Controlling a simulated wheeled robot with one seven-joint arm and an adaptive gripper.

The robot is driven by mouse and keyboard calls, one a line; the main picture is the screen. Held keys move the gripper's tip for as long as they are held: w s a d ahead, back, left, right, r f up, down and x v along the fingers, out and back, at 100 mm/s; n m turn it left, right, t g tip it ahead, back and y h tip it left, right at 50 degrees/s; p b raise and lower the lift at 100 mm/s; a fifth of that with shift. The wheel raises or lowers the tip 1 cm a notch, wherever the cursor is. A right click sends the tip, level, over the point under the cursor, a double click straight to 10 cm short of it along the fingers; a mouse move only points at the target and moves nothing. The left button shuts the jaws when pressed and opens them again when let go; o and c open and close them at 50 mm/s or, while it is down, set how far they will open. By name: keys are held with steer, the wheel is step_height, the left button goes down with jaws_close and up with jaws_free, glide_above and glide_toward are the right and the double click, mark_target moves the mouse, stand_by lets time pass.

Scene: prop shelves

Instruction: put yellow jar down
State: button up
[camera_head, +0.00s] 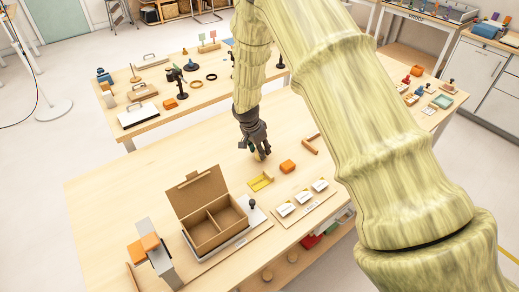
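My gripper (261,154) hangs pointing down over the near wooden table (150,172), behind a small yellow tray (261,182). The gripper is dark and small in view. A bit of green and a pale tan-yellow bit show at its fingers, but I cannot tell whether these belong to a held thing. No yellow jar can be clearly made out. The yellow tray lies on the tabletop, apart from the gripper, and looks empty.
An open cardboard box (187,200) with two compartments stands at the front. An orange block (288,166) and a board with white cards (303,202) lie right of it. The table's left part is clear.

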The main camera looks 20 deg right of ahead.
steer(key=shift+f, duration=0.2)
steer(key=o, duration=1.1)
steer(key=shift+c, duration=0.2)
steer(key=shift+r, duration=0.25)
steer(key=b+v, duration=0.2)
steer(key=v, duration=1)
steer(key=shift+b, duration=0.35)
